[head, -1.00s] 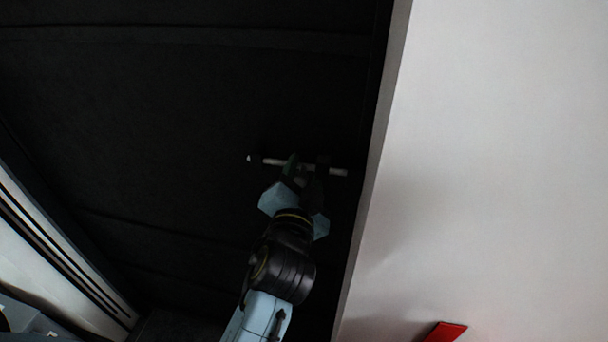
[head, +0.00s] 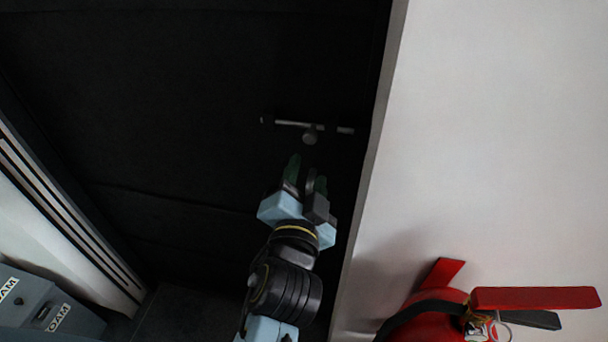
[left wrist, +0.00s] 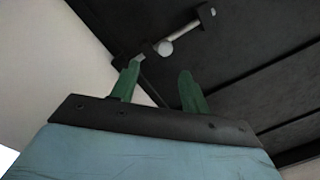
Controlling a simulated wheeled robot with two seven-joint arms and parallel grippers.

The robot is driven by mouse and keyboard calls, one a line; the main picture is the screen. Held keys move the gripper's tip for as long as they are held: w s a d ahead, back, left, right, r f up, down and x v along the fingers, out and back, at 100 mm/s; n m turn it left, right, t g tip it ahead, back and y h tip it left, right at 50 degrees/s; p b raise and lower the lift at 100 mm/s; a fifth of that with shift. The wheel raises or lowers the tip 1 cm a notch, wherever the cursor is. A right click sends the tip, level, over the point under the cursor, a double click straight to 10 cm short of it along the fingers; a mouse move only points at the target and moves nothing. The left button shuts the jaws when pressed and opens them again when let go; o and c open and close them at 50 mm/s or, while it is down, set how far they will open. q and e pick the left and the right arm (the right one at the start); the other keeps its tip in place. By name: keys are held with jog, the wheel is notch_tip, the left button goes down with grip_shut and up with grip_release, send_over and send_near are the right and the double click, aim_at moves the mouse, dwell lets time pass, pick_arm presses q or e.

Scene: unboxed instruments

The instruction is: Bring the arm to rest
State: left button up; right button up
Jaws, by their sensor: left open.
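My left gripper (head: 306,172) is open and empty, with green fingertips, in front of a dark panel (head: 180,110). A pale bar handle (head: 293,124) with a round knob (head: 310,138) is fixed on the panel just beyond the fingertips. A gap shows between gripper and handle in the head view. In the left wrist view my gripper's two green fingers (left wrist: 158,88) stand apart, with the handle (left wrist: 188,37) and knob (left wrist: 165,48) beyond them. My right gripper is in neither view.
A pale wall (head: 490,140) stands close on the right of my left arm. A red fire extinguisher (head: 440,310) is at the lower right. Grey boxes with lettering (head: 40,305) are at the lower left, below a pale grooved frame (head: 60,200).

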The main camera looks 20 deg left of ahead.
pick_arm(q)
jog(key=shift+w, duration=0.1)
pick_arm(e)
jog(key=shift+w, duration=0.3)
pick_arm(q)
jog(key=s+a+f+n+g, duration=0.2)
jog(key=s+a+f+g, duration=0.1)
jog(key=f, duration=0.3)
jog(key=s+a+f+n+g, duration=0.1)
jog(key=s+a+f+g, duration=0.25)
jog(key=f, duration=0.25)
jog(key=s+a+f+n+g+h, duration=0.25)
jog(key=s+f+g, duration=0.55)
jog(key=s, duration=0.6)
notch_tip(320, 180, down, 29)
jog(key=g+b, duration=0.1)
jog(key=b, duration=0.4)
jog(key=s+a+f+b, duration=0.2)
jog(key=s+f, duration=0.6)
jog(key=f, duration=0.2)
jog(key=s+a+f+g+b, duration=0.1)
jog(key=s+f+b, duration=0.2)
jog(key=s+f, duration=0.6)
jog(key=shift+s+a+f+m+h, duration=0.25)
jog(key=shift+a+f+m+h, duration=0.15)
jog(key=shift+f, duration=0.4)
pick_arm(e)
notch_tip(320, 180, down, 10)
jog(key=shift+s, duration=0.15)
